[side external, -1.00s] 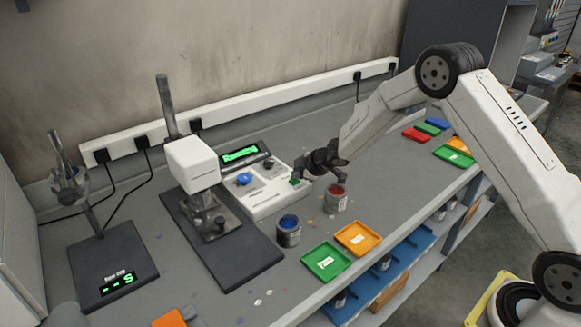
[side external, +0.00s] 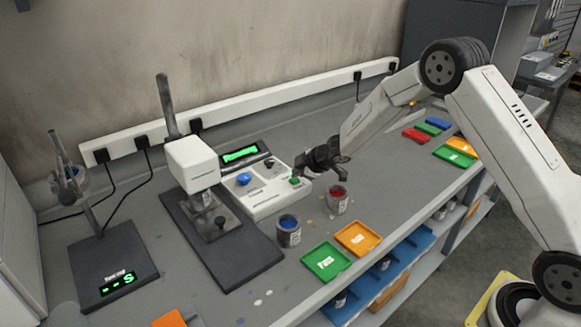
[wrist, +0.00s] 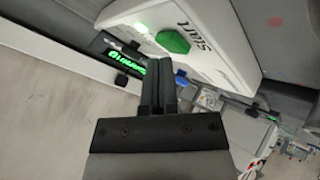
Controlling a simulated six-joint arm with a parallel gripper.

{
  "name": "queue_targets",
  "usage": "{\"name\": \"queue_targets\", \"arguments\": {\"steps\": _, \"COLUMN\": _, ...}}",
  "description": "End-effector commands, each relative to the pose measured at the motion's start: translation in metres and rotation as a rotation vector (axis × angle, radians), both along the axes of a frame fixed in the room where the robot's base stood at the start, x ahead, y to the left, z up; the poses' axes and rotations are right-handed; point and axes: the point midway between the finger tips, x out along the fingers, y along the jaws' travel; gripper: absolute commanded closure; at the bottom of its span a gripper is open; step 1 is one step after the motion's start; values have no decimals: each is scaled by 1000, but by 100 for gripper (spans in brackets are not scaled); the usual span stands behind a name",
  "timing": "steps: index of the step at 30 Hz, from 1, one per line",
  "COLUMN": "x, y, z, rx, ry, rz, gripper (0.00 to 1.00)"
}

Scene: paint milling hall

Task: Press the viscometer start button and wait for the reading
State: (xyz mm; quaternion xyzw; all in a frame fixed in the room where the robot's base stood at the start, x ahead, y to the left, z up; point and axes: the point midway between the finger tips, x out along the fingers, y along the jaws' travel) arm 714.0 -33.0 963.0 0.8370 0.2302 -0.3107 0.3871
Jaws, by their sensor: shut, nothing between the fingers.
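The viscometer has a white control box (side external: 268,203) with a green display (side external: 240,154), a blue knob (side external: 244,179) and a green start button (side external: 295,181). The display (wrist: 128,61) glows with green characters I cannot read surely. My gripper (side external: 298,168) is shut and empty, its tips just above the button and seemingly apart from it. The shut fingers (wrist: 158,75) end short of the button in the wrist view.
A blue paint can (side external: 289,232) and a red paint can (side external: 337,200) stand in front of the box. Green (side external: 326,262) and orange (side external: 359,239) trays lie at the bench's front edge. A measuring head (side external: 192,163) on a post stands left of the box.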

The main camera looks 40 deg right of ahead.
Motion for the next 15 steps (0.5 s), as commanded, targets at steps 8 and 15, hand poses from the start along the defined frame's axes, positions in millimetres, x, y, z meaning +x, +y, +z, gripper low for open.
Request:
{"name": "queue_targets", "arguments": {"steps": 8, "x": 1, "y": 0, "z": 9, "rx": -1, "ry": -3, "rz": 1, "gripper": 100}}
{"name": "queue_targets", "arguments": {"steps": 15, "x": 1, "y": 0, "z": 27, "rx": -2, "ry": -5, "rz": 0, "gripper": 100}}
